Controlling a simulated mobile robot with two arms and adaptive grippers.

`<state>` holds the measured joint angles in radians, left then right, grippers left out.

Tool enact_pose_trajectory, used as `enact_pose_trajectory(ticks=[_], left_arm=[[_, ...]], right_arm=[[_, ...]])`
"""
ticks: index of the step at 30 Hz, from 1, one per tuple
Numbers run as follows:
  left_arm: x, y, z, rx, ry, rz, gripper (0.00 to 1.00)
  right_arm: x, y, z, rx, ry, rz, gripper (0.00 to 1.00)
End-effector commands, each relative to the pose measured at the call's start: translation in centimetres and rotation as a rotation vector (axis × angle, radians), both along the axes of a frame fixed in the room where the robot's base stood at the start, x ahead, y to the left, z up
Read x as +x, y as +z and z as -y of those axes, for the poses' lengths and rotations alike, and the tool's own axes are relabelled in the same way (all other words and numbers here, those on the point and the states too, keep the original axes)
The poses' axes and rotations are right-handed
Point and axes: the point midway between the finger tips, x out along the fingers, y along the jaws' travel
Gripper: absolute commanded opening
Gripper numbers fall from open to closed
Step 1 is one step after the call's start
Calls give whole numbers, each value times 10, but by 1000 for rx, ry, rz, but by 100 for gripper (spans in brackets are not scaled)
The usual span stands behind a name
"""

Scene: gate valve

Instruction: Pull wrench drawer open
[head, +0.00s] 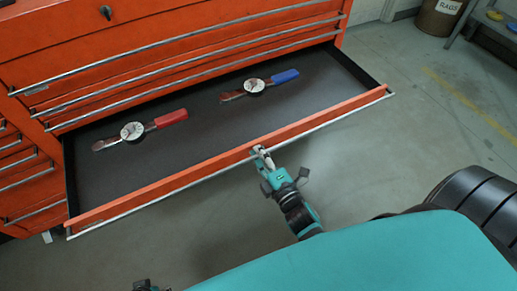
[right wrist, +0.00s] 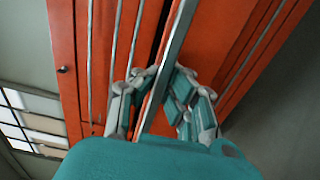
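The wrench drawer (head: 215,120) of the orange tool chest is pulled out and shows its dark lining. A red-handled wrench with a round dial (head: 133,131) lies in its left part, and a blue-handled one (head: 255,86) lies to the right. The silver drawer handle (head: 330,122) runs along the front edge. My right gripper (head: 261,153) is at the middle of this edge. In the right wrist view its fingers (right wrist: 166,70) close in from both sides on the handle bar (right wrist: 178,40). Only a small dark part of my left gripper (head: 146,286) shows at the bottom edge; its fingers are hidden.
Closed drawers (head: 180,58) with silver handles are above the open one, and more (head: 25,175) are at the left. A rags bin (head: 438,15) and a bench (head: 490,20) stand at the far right. The grey floor (head: 420,130) right of the drawer is clear.

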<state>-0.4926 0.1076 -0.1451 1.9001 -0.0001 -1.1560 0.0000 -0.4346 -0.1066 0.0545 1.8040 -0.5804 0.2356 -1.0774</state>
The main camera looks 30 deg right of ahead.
Motion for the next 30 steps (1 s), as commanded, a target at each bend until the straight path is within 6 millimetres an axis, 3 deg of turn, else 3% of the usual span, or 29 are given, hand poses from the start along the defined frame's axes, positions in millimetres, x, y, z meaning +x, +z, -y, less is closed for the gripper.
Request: enact_pose_trajectory(ticks=[8, 17, 25, 30], left_arm=[[0, 0, 0, 0, 0, 0, 40], [0, 0, 0, 0, -1, 0, 40], [0, 1, 0, 0, 1, 0, 40], [0, 0, 0, 0, 1, 0, 40]], right_arm=[[0, 0, 0, 1, 0, 0, 0], [0, 0, 0, 0, 0, 0, 35], [-1, 0, 0, 0, 0, 0, 35], [-21, -2, 1, 1, -1, -4, 35]])
